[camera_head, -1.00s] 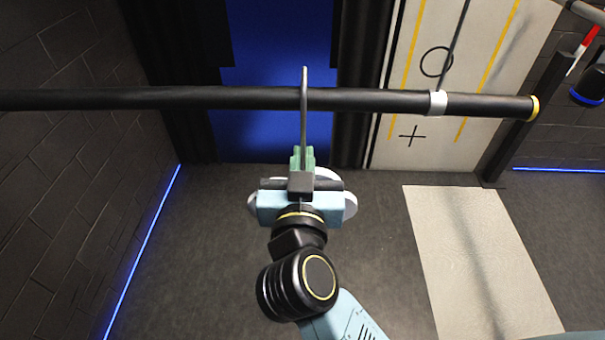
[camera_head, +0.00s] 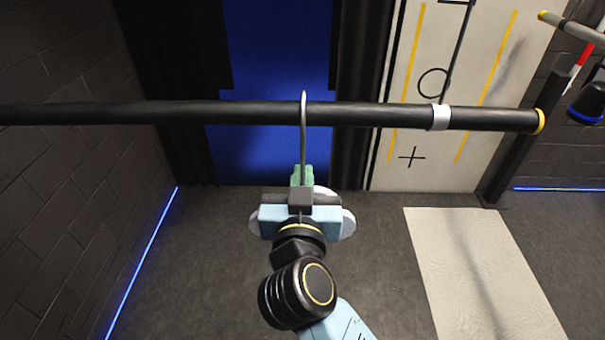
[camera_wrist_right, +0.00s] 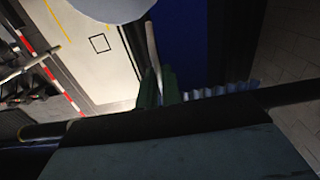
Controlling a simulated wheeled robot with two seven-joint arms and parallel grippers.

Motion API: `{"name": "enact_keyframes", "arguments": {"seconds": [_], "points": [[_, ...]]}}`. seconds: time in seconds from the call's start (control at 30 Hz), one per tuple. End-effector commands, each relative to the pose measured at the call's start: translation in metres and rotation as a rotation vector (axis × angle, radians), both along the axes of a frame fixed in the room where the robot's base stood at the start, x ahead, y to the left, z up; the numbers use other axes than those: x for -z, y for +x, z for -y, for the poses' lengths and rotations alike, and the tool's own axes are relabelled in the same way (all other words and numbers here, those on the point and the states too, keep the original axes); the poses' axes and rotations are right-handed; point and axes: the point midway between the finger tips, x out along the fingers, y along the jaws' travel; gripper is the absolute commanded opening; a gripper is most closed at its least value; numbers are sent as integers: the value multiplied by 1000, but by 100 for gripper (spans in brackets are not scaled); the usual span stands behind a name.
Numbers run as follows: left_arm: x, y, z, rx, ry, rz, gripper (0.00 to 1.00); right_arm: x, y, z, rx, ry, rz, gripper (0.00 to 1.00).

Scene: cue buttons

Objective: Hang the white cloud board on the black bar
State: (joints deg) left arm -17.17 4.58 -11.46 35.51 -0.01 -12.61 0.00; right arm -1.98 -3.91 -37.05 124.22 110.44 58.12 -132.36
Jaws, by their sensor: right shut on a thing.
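The white cloud board (camera_head: 348,224) is mostly hidden behind my right gripper (camera_head: 302,177) in the head view; only pale rounded edges show on both sides. A pale rounded edge of the board (camera_wrist_right: 105,6) also shows at the top of the right wrist view. The grey hook (camera_head: 303,135) rises from between the green fingers, which are shut on it. The black bar (camera_head: 190,113) runs across the head view. The hook crosses in front of the bar and its bent top shows just above it. I cannot tell whether hook and bar touch. My left gripper is out of view.
A white ring (camera_head: 440,117) sits on the bar to the right, with a thin dark rod rising from it. The bar ends in a yellow cap (camera_head: 540,121). A pale floor panel (camera_head: 480,270) lies at the lower right. The bar's left stretch is clear.

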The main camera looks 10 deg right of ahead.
Motion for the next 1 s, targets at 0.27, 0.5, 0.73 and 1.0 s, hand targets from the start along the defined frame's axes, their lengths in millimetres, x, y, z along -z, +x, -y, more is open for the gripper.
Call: {"name": "enact_keyframes", "arguments": {"seconds": [0.27,0.5,0.73,1.0], "points": [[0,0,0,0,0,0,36,-1,0,0,-1,0,5,0],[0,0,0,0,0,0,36,0,0,0,-1,0,4,29],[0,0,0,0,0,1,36,2,0,0,0,0,-2,33],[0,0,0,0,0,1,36,1,0,0,0,0,0,55]]}}
